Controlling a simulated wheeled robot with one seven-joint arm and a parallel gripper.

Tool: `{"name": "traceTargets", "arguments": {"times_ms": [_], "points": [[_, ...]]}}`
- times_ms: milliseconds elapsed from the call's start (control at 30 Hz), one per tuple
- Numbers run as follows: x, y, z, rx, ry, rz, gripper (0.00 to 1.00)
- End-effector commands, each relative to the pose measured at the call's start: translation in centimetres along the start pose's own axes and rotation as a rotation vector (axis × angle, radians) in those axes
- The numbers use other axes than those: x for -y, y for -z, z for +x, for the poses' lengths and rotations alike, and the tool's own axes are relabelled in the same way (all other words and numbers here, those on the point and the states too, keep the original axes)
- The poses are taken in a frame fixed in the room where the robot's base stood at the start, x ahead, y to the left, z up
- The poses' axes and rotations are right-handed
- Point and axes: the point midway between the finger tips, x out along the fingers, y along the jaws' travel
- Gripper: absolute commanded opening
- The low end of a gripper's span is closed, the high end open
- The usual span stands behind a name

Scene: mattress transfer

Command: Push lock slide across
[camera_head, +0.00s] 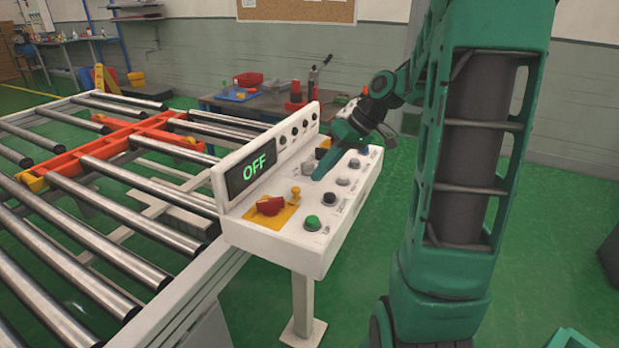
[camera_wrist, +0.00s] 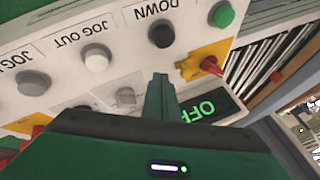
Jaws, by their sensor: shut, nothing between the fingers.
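A white control console (camera_head: 343,203) stands at mid-picture with a lit green "OFF" display (camera_head: 258,167). A yellow plate on it carries a red rotary switch (camera_head: 270,206) and a small yellow lock slide (camera_head: 295,192) at the plate's upper right. In the wrist view the yellow slide (camera_wrist: 186,70) shows beside the red switch (camera_wrist: 211,66). My gripper (camera_head: 318,177) is shut and empty, pointing down over the console, right of the slide in the head view. In the wrist view its fingertips (camera_wrist: 160,78) appear left of the slide, with a gap between.
Around my gripper are the black DOWN button (camera_wrist: 161,35), the white JOG OUT button (camera_wrist: 96,58) and a grey knob (camera_wrist: 125,97). A green button (camera_head: 312,222) sits at the console's near end. A roller conveyor (camera_head: 130,258) runs along the left.

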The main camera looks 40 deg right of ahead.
Motion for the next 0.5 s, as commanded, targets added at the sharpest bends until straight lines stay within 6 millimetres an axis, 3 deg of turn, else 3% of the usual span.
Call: {"name": "traceTargets", "arguments": {"times_ms": [200,500], "points": [[0.0,0.1,-4.9,-0.004,-0.005,-0.002,0.0],[0.2,0.1,-9.0,0.0,-0.001,-0.004,0.0]]}}
